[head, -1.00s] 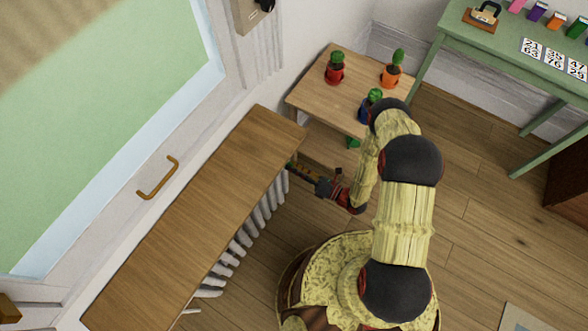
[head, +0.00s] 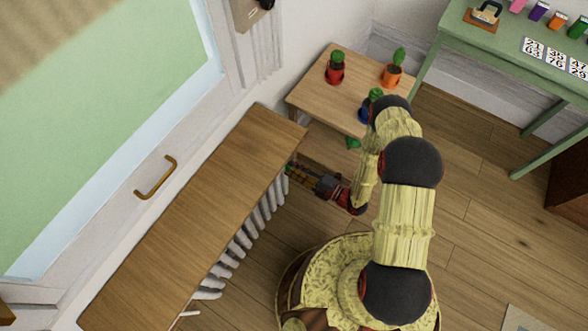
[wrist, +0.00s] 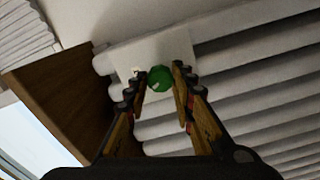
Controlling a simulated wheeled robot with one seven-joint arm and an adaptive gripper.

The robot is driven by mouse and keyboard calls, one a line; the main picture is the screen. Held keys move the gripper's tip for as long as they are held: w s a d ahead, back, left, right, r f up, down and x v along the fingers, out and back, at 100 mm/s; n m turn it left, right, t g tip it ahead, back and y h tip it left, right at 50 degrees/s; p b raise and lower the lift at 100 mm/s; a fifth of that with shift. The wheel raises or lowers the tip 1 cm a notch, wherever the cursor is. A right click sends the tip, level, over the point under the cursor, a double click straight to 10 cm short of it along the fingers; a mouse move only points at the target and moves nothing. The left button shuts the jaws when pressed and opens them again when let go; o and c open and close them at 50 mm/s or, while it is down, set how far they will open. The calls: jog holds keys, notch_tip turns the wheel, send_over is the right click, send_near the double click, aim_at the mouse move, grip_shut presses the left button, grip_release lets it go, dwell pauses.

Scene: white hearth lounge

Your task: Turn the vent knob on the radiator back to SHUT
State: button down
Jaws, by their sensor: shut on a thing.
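The vent knob is a round green knob (wrist: 160,76) in front of a pale plate (wrist: 180,47) at the end of the white radiator (wrist: 265,85). In the wrist view my gripper (wrist: 161,77) has one finger on each side of the knob, shut on it. A small pale mark shows on the knob, too blurred to read. In the head view my gripper (head: 291,169) reaches the radiator's far end, under the wooden shelf (head: 200,215). There the fingers and the shelf hide most of the knob. Lettering on the plate cannot be made out.
The shelf edge (wrist: 62,95) is close beside my gripper in the wrist view. A small wooden table (head: 320,95) with potted cacti stands just beyond my arm. A green table (head: 500,55) with cards is at the upper right. Open floor (head: 470,230) lies right.

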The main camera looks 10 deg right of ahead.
jog(key=m, duration=0.5)
jog(key=shift+f+m, duration=0.1)
jog(key=shift+m, duration=0.2)
dwell(0.4)
jog(key=c, duration=1.5)
grip_release()
jog(key=shift+d, duration=0.1)
jog(key=v, duration=1.2)
